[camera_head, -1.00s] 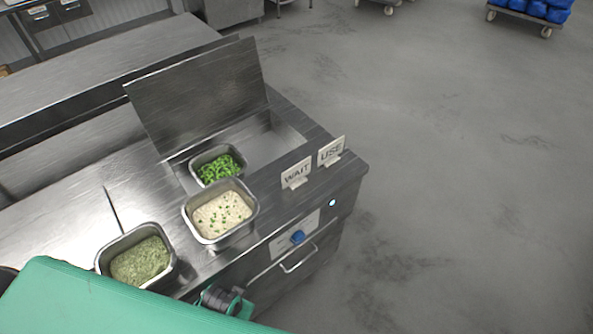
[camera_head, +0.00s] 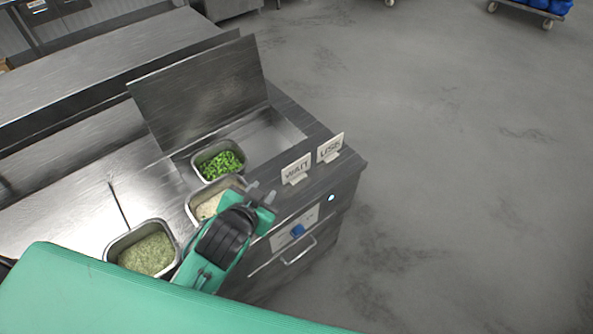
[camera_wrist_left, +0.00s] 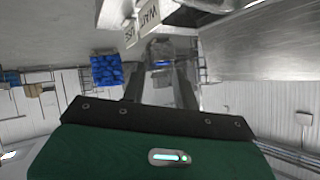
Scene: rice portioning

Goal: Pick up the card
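Two small white cards stand upright in holders on the steel counter's right end: one reads WAIT (camera_head: 296,169), the other reads USE (camera_head: 330,148). Both cards show upside down at the top of the left wrist view, WAIT (camera_wrist_left: 148,17) and USE (camera_wrist_left: 129,33). My left gripper (camera_head: 262,194) is open and empty, left of and nearer than the WAIT card, apart from it. Its two dark fingers show with a gap between them in the left wrist view (camera_wrist_left: 159,88). My right gripper is not in view.
A pan of green vegetables (camera_head: 196,164), a partly hidden rice pan (camera_head: 192,207) and a pan of green-flecked food (camera_head: 112,251) sit on the counter. A raised steel lid (camera_head: 200,92) stands behind them.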

